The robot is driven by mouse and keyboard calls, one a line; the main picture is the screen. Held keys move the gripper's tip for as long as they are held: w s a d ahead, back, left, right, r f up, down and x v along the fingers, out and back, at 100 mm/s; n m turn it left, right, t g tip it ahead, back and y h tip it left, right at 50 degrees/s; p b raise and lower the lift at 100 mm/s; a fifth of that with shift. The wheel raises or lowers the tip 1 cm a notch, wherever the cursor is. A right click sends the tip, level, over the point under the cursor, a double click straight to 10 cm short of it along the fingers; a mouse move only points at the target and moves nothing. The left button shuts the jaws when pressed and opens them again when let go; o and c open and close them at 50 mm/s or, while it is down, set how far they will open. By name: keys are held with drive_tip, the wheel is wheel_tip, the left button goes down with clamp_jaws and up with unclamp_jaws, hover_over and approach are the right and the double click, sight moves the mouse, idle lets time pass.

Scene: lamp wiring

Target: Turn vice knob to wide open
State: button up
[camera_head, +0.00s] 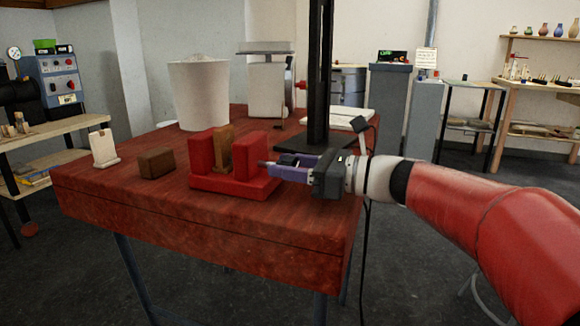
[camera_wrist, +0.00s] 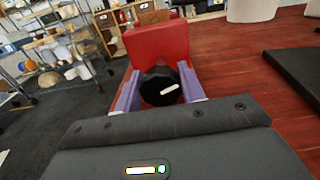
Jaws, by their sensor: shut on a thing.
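The red vice (camera_head: 234,184) stands near the front edge of the red wooden table, with a brown wooden piece (camera_head: 218,150) between its two red jaw blocks. My gripper (camera_head: 272,168) reaches in from the right at the vice's right end. In the wrist view the vice (camera_wrist: 157,45) is straight ahead. Its round black knob (camera_wrist: 160,86) with a white mark sits between my two purple fingers. My gripper is shut on the knob. In the head view the knob is mostly hidden by the fingers.
The table (camera_head: 120,200) also holds a dark brown block (camera_head: 156,163), a small white stand (camera_head: 104,148), a large white bucket (camera_head: 199,95) and a black post (camera_head: 318,80) on a dark base behind my gripper. The table's right edge is just below my gripper.

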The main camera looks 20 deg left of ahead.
drive_tip(key=shift+f+n+b, duration=0.2)
drive_tip(key=shift+n+b, duration=0.6)
drive_tip(key=shift+n, duration=0.2)
drive_tip(key=shift+r+n, duration=0.2)
drive_tip(key=shift+n, duration=0.3)
drive_tip(key=o, duration=0.9)
drive_tip(key=shift+o, duration=0.2)
drive_tip(key=d, duration=0.7)
drive_tip(key=shift+s+d, duration=0.4)
